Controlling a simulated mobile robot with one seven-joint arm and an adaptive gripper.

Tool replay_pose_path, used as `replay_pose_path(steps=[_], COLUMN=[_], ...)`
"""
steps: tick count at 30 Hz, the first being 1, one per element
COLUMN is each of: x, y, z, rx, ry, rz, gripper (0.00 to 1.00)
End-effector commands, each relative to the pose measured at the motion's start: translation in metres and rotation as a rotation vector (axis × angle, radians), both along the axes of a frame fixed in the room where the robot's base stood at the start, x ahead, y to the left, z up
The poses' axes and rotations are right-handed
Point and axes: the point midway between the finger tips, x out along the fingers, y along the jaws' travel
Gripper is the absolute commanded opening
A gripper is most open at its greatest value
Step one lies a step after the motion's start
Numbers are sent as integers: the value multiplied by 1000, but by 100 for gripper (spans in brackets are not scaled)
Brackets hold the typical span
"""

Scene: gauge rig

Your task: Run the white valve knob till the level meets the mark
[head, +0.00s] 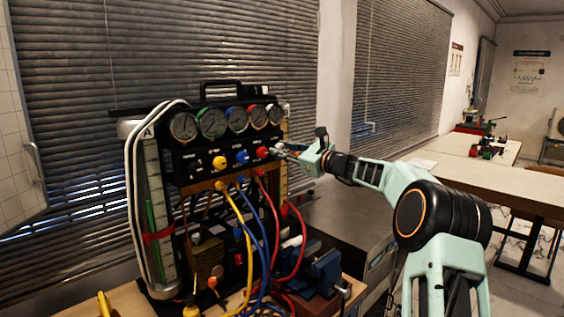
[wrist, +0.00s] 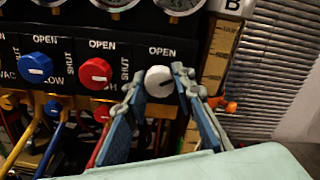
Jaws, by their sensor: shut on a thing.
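The white valve knob (wrist: 159,81) is at the right end of the panel's knob row, under an OPEN label. My gripper (wrist: 159,88) is shut on it, one finger on each side; the head view shows my gripper (head: 281,150) at the panel's right side. The knob's dark line looks slanted. Tube B's scale (wrist: 219,50) stands just right of the knob, with an orange piece (wrist: 231,106) low beside it. I cannot make out a level there. Tube A (head: 152,195) at the left holds a green column and has a red band (head: 157,236) around it.
A blue knob (wrist: 37,67) and a red knob (wrist: 95,73) sit left of the white one. Gauges (head: 237,118) line the panel top. Yellow, blue and red hoses (head: 272,215) hang below. A blue vise (head: 326,271) stands at the lower right.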

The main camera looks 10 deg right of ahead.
Motion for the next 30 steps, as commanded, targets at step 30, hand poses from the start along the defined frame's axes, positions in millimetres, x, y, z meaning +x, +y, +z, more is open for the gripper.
replay_pose_path(steps=[30], x=[0], y=[0], z=[-2], rx=[-726], ry=[-527], rz=[0], gripper=[0])
